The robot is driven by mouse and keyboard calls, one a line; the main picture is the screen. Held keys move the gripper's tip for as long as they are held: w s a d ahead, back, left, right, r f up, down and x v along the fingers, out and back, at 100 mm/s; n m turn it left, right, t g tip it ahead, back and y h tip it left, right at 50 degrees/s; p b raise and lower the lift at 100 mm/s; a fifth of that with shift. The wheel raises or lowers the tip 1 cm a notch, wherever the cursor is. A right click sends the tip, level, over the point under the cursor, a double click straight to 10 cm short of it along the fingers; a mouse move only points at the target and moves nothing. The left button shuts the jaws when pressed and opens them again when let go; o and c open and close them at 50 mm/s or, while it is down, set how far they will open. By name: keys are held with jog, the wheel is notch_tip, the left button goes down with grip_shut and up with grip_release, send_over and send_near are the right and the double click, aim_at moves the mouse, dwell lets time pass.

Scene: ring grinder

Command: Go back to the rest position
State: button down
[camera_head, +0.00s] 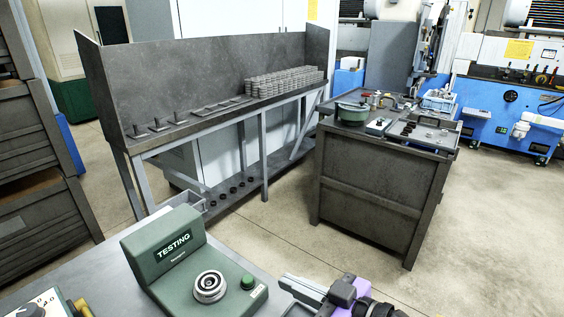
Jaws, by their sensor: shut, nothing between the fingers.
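My gripper (296,287) shows at the bottom edge, right of centre, with its metal fingers pointing left and its purple and black body cut off by the frame. Its fingers are shut with nothing between them. It is just right of the green testing machine (160,246) and its green button (247,282), apart from the round metal ring-shaped part (209,287) on the machine's front. Whether that part is a loose ring or a fixture, I cannot tell.
The machine stands on a grey table (92,273). Behind it, a long metal bench (216,122) holds several stacked rings (285,80) and posts. A dark cabinet (368,190) with tools on top stands right. Open floor (490,220) lies at the right.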

jog(key=w+d+r+m+t+h, duration=0.2)
jog(key=w+d+m+t+h, duration=0.15)
jog(key=d+m+t, duration=0.2)
jog(key=s+d+f+m+t+h, duration=0.1)
jog(key=s+d+f+m+h, duration=0.15)
jog(key=s+d, duration=0.25)
jog(key=s+d+f+m+t+h, duration=0.2)
jog(key=s+d+h, duration=0.2)
jog(key=s, duration=0.1)
jog(key=s+d+f+g+h, duration=0.1)
jog(key=s+f, duration=0.1)
jog(key=s, duration=1.2)
jog(key=s+d+f+g+h, duration=0.1)
jog(key=s+f+g, duration=0.1)
jog(key=s, duration=1.2)
jog(key=shift+d, duration=0.3)
dwell(3.3)
